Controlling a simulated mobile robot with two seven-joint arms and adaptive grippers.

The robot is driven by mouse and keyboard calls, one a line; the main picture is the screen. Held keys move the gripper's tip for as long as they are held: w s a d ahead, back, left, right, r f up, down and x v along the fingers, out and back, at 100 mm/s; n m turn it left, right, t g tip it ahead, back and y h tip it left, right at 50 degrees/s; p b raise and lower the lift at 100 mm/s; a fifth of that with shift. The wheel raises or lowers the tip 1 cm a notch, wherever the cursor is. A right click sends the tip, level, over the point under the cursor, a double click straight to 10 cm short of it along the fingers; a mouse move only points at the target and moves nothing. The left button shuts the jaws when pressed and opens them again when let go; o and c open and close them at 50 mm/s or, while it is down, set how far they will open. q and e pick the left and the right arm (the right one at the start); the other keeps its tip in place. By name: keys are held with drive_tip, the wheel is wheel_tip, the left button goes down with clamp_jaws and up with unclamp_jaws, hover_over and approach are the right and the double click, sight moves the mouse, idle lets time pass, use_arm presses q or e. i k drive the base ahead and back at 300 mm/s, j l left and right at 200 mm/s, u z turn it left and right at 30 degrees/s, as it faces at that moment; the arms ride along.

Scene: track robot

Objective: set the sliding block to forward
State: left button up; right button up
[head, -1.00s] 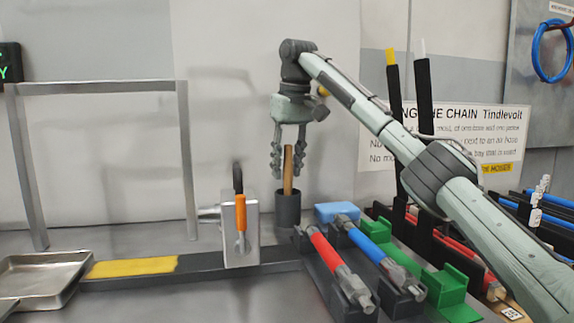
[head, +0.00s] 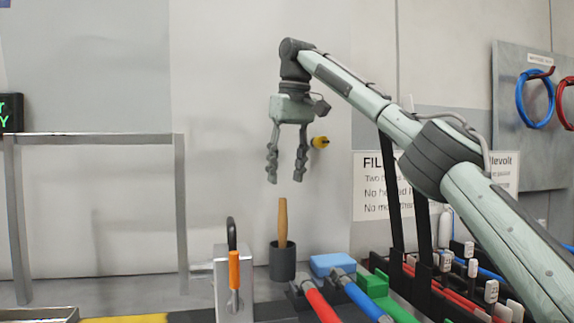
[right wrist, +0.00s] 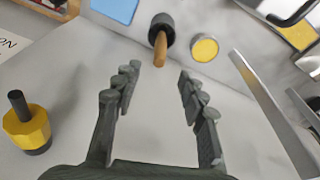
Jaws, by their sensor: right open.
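The sliding block is a grey metal block (head: 222,290) with an upright lever that has an orange grip (head: 234,269) and a black looped top. It stands on a dark rail at the bottom of the head view, whose lower part is cut off. My right gripper (head: 286,178) is open and empty, pointing down, above and to the right of the block. It hangs over a wooden handle (head: 283,218) standing in a dark cup (head: 282,262), clear of its top. The right wrist view shows the open fingers (right wrist: 158,70) with nothing between them. My left gripper is out of view.
A grey metal frame (head: 181,210) stands at the left. A yellow strip (head: 125,319) shows at the bottom edge. A yellow knob (head: 320,142) projects from the wall.

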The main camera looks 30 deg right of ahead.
sight(216, 269)
drive_tip(key=k+j, duration=0.5)
drive_tip(key=k, duration=0.15)
drive_tip(key=k+j, duration=0.5)
drive_tip(key=k, duration=0.2)
